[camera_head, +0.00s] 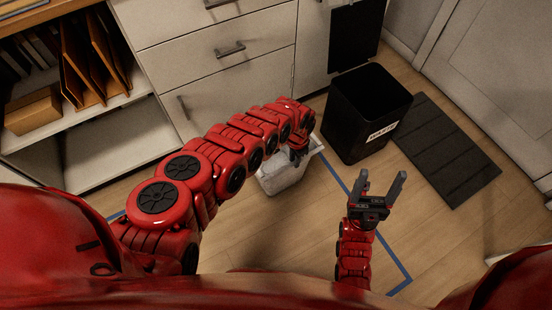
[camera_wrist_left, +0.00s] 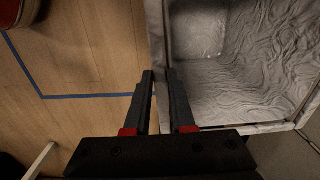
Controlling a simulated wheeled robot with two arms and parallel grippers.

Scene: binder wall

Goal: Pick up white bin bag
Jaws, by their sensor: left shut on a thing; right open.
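The white bin bag (camera_head: 285,176) sits on the floor below the drawers, partly hidden by my left arm in the head view. In the left wrist view the bag (camera_wrist_left: 250,60) looks like a pale, crinkled lining with an open top and square corners; whether a separate bin is beneath it I cannot tell. My left gripper (camera_wrist_left: 160,74) has its fingers on either side of the bag's near rim and is shut on it. In the head view the left gripper (camera_head: 297,156) is at the bag's upper edge. My right gripper (camera_head: 381,176) is open and empty, right of the bag.
A black waste bin (camera_head: 350,125) with a white label stands right of the bag. A dark mat (camera_head: 450,160) lies beside it. Cream drawers (camera_head: 225,75) and an open shelf (camera_head: 120,145) stand behind. Blue tape (camera_head: 390,255) marks the wooden floor, clear at the front.

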